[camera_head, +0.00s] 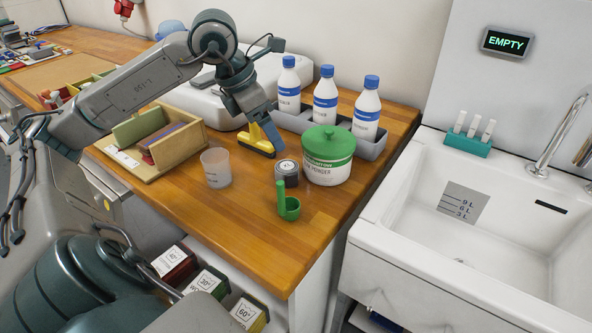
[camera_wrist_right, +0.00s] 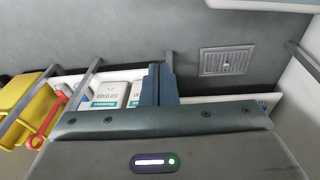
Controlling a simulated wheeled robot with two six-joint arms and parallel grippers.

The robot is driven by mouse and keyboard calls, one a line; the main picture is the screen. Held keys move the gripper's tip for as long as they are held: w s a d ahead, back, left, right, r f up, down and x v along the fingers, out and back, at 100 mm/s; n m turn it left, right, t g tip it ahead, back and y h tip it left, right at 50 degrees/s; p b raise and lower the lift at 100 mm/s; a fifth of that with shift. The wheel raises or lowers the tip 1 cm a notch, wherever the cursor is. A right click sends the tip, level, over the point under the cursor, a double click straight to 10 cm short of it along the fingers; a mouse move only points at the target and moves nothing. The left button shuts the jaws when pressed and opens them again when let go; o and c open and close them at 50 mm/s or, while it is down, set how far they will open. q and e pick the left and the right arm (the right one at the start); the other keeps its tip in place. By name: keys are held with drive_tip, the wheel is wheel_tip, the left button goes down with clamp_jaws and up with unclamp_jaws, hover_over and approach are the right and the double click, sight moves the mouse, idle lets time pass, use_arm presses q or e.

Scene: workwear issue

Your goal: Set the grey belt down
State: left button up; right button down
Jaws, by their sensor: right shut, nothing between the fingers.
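I cannot make out a grey belt for certain in either view. A small dark grey round item with a pale labelled top (camera_head: 287,173) sits on the wooden counter (camera_head: 240,230); I cannot tell whether it is a rolled belt or a tin. My left gripper (camera_head: 268,140) points down at a yellow tool with a dark base (camera_head: 256,143), which stands on the counter. Its fingers overlap the tool in the picture, so its grip is unclear. My right gripper (camera_wrist_right: 160,85) is shut and empty in the right wrist view, above a grey floor.
A green-lidded powder tub (camera_head: 330,157), a green scoop (camera_head: 288,207), a clear cup (camera_head: 216,168) and a wooden box (camera_head: 180,150) surround the left gripper. Blue-capped bottles (camera_head: 325,95) stand behind. A white sink (camera_head: 470,220) lies right.

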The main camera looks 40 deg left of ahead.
use_arm(q)
hover_over(286, 166)
drive_tip(key=s, duration=0.2)
drive_tip(key=f, duration=0.5)
drive_tip(key=shift+a+p, duration=0.4)
drive_tip(key=shift+w+f, duration=0.1)
drive_tip(key=shift+f, duration=0.35)
drive_tip(key=shift+s+p+x, duration=0.25)
drive_tip(key=shift+p+x, duration=0.1)
drive_tip(key=shift+x, duration=1.95)
drive_tip(key=shift+a, duration=0.15)
use_arm(e)
drive_tip(key=f, duration=0.1)
drive_tip(key=s+f, duration=0.1)
drive_tip(key=f, duration=0.1)
drive_tip(key=s+f, duration=0.1)
drive_tip(key=shift+s+d+f, duration=0.15)
drive_tip(key=shift+d+f, duration=0.05)
drive_tip(key=shift+f, duration=0.15)
use_arm(q)
drive_tip(key=c, duration=1.2)
